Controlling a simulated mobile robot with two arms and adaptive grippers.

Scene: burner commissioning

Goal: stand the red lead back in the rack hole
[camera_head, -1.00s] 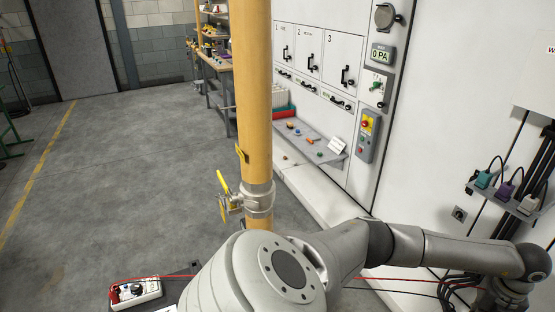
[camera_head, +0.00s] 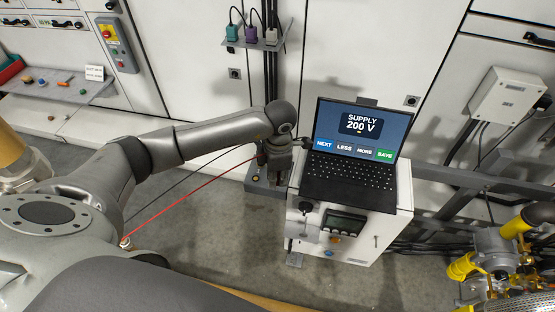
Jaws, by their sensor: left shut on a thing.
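The red lead (camera_head: 190,199) is a thin red cable that runs from the lower left up to my left gripper. My left gripper (camera_head: 272,166) points down beside the laptop stand and is shut on the end of the red lead, though the fingers largely hide that end. Below the gripper is a grey rack block (camera_head: 262,188). Its holes are too small and too covered to make out, and I cannot tell whether the lead's tip touches it. A thin black lead (camera_head: 180,180) runs close by. My right gripper is not in view.
A laptop (camera_head: 352,160) showing "SUPPLY 200 V" sits on a white cabinet (camera_head: 345,238) just right of the gripper. Plugs (camera_head: 250,33) hang on a wall shelf above. Yellow pipework (camera_head: 500,255) stands at lower right. Bare floor (camera_head: 210,240) lies in front of the rack.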

